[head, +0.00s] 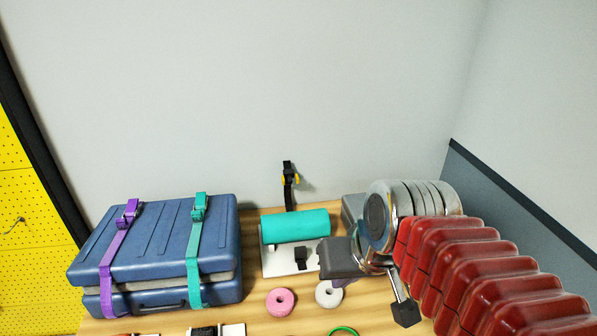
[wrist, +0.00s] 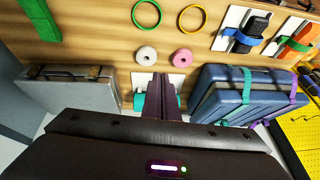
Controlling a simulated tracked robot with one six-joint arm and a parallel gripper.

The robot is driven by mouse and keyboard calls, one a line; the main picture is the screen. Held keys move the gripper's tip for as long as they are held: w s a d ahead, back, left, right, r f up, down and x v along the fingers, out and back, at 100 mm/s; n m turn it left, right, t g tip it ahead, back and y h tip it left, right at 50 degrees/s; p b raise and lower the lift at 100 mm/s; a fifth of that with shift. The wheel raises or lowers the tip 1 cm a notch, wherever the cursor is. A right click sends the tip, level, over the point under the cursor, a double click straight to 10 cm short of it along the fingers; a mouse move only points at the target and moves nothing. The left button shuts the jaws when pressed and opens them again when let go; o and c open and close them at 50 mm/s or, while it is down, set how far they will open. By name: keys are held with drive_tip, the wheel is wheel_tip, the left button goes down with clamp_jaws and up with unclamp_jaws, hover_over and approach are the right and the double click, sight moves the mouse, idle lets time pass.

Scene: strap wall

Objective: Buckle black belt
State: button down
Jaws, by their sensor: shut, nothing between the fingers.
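The black belt (head: 289,185) has one end standing up behind a teal roll (head: 294,226), with yellow parts on its sides near the top. A second black buckle piece (head: 301,257) lies in front of the roll on a white plate (head: 277,264), apart from the upper end. My gripper (wrist: 164,78) is shut and empty in the wrist view. Its fingers point toward the roll, which shows on both sides of them (wrist: 140,103). The fingers hide the roll's middle and the belt there. In the head view my gripper is just right of the plate.
A blue suitcase (head: 160,250) with purple and teal straps stands to the left. A pink ring (head: 280,302) and a white ring (head: 328,294) lie in front of the plate. A grey case (wrist: 68,98) stands on the other side. The wall behind is bare.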

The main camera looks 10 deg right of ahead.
drive_tip(key=w+a+r+m+g+y, duration=0.15)
drive_tip(key=w+y, duration=0.25)
drive_tip(key=w, duration=1)
drive_tip(key=w+m+g+y, duration=0.15)
drive_tip(key=w+y, duration=0.25)
drive_tip(key=w, duration=1)
drive_tip(key=w+d+f+t+y, duration=0.1)
drive_tip(key=w+d+f+y, duration=0.1)
drive_tip(key=w+d+f, duration=0.1)
drive_tip(key=w+d+f+m+t+y, duration=0.1)
drive_tip(key=w+d+f+y, duration=0.2)
drive_tip(key=w+d, duration=0.2)
drive_tip(key=w+d+f+m+t+y, duration=0.1)
drive_tip(key=w+d+f, duration=0.3)
drive_tip(key=w, duration=0.5)
drive_tip(key=shift+w+t+y, duration=0.15)
drive_tip(key=shift+t+y, duration=0.15)
drive_tip(key=shift+y, duration=0.4)
drive_tip(key=shift+a, duration=0.15)
drive_tip(key=x, duration=0.9)
drive_tip(key=shift+a, duration=0.4)
drive_tip(key=shift+r, duration=0.1)
